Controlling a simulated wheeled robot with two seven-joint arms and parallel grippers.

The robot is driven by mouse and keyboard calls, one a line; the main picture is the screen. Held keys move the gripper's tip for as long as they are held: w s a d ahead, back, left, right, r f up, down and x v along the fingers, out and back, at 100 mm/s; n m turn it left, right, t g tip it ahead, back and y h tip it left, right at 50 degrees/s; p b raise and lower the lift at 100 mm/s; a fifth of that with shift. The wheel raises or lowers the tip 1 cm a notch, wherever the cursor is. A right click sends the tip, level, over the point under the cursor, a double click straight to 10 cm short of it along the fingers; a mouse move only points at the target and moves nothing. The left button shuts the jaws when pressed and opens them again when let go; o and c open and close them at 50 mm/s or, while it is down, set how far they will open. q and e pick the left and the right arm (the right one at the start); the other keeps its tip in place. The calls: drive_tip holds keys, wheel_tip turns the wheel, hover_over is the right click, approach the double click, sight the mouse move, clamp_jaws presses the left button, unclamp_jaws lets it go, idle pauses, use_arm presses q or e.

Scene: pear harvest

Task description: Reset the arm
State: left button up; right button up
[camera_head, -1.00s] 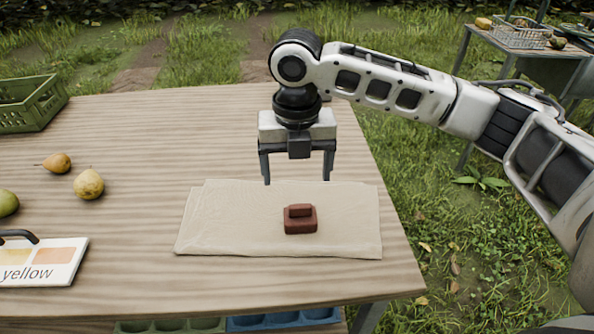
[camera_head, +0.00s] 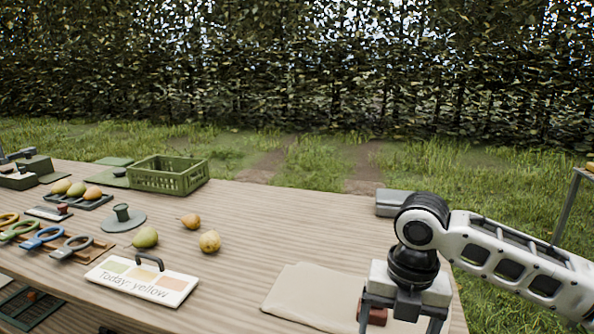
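My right gripper (camera_head: 402,318) is over the right end of the wooden table, pointing down, with its two fingers spread apart. Its fingertips are near the bottom edge of the view. A dark red block (camera_head: 376,315) lies on the beige cloth (camera_head: 308,294), partly hidden behind the gripper's fingers. I cannot judge the height of the gripper over the cloth. My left gripper is not in view.
A sign reading "Today: yellow" (camera_head: 142,281) lies left of the cloth. Loose pears (camera_head: 210,241) lie behind it. A green crate (camera_head: 168,178) stands at the back. Several ring-handled tools (camera_head: 42,238) lie at left. A grey box (camera_head: 394,203) sits behind my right arm.

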drive_tip(key=s+a+f+m+t+y, duration=0.2)
drive_tip(key=a+f+m+y, duration=0.2)
drive_tip(key=a+f+m, duration=0.3)
drive_tip(key=s+a+f+m+t+y, duration=0.2)
drive_tip(key=a+f+m+t+y, duration=0.1)
drive_tip(key=a+f+m, duration=0.35)
drive_tip(key=s+d+f+m+t+h, duration=0.4)
drive_tip(key=s+d+m, duration=0.5)
drive_tip(key=m, duration=0.7)
drive_tip(key=d+f+t, duration=0.1)
drive_tip(key=d+f, duration=0.1)
drive_tip(key=d, duration=0.1)
drive_tip(key=shift+s+f+m, duration=0.2)
drive_tip(key=shift+s+m, duration=0.05)
drive_tip(key=shift+m, duration=0.1)
